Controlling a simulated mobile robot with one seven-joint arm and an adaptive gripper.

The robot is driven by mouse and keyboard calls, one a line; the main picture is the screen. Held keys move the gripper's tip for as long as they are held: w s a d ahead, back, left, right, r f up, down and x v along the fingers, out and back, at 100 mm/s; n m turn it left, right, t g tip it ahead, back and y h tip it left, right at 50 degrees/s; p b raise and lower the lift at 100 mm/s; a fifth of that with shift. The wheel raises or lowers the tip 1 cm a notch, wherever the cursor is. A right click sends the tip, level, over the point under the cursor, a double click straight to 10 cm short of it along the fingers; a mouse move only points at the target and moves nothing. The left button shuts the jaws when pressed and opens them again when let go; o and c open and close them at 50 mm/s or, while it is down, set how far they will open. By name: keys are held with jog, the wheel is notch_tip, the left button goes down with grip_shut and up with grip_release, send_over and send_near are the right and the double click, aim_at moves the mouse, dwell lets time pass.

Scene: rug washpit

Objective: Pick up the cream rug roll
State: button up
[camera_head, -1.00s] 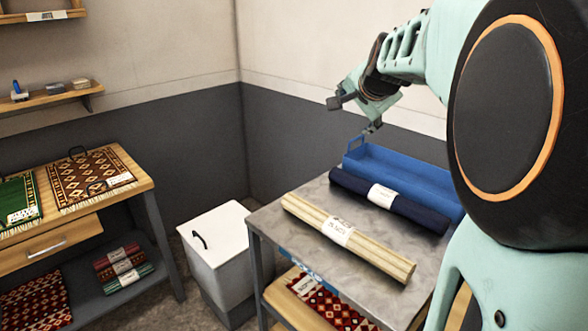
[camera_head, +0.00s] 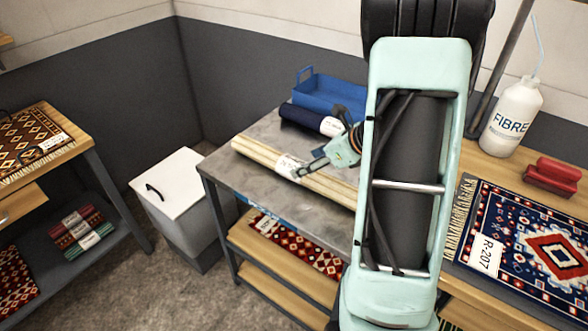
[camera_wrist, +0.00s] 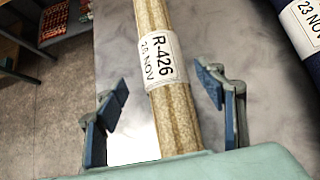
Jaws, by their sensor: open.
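The cream rug roll (camera_head: 262,155) lies on the grey metal top of a table (camera_head: 225,172). It has a white paper band around it; in the wrist view the roll (camera_wrist: 175,112) runs lengthwise and its band reads R-426. My gripper (camera_head: 318,168) is over the roll near the band, partly hidden by my arm. In the wrist view my gripper's fingers (camera_wrist: 166,88) are open, one on each side of the roll, with gaps between them and it. The roll's near right end is hidden behind my arm.
A navy roll (camera_head: 300,119) with a white band lies behind the cream roll, and a blue tray (camera_head: 325,92) stands behind that. A white-lidded bin (camera_head: 178,180) stands left of the table. A patterned rug (camera_head: 530,245) and a white bottle (camera_head: 512,115) are at right.

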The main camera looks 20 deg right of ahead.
aim_at(300, 164)
jog(key=x, duration=0.7)
jog(key=shift+w+d+f+b, duration=0.1)
jog(key=shift+w+f+b, duration=0.1)
jog(key=shift+b, duration=0.15)
jog(key=shift+r, duration=0.1)
jog(key=shift+c, duration=0.5)
jog(key=c, duration=1.5)
jog(key=shift+c, duration=0.7)
jog(key=shift+r, duration=0.15)
